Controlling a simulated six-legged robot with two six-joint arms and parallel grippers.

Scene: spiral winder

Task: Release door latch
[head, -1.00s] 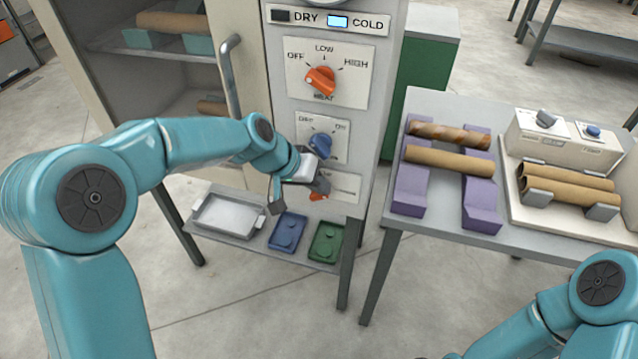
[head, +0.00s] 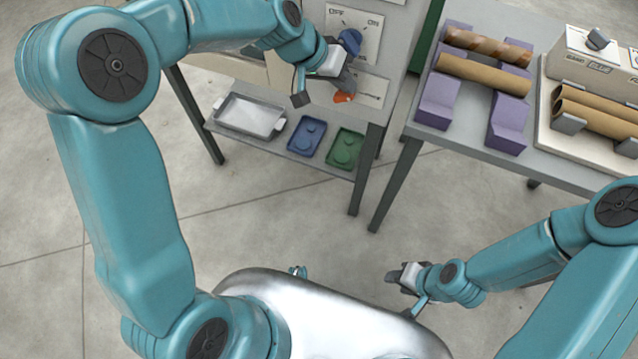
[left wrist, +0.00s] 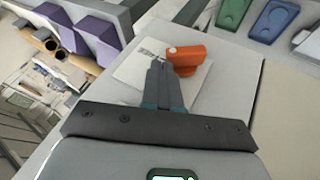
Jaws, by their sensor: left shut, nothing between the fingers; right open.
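The door latch is an orange lever on a white plate on the cabinet front. In the left wrist view, the orange lever (left wrist: 188,57) lies just ahead of my left gripper (left wrist: 160,68), whose fingers are together and empty. The fingertips overlap the lever's left end in the picture; I cannot tell whether they touch. In the head view, the lever (head: 343,97) is partly hidden behind my left gripper (head: 347,82). My right gripper (head: 400,277) is open and empty, low over the floor, far from the cabinet.
A blue knob (head: 349,41) sits just above the latch. Below are a metal tray (head: 250,117), a blue tray (head: 307,137) and a green tray (head: 345,150) on a shelf. A table at right holds purple supports (head: 437,101) with brown tubes. Floor in front is clear.

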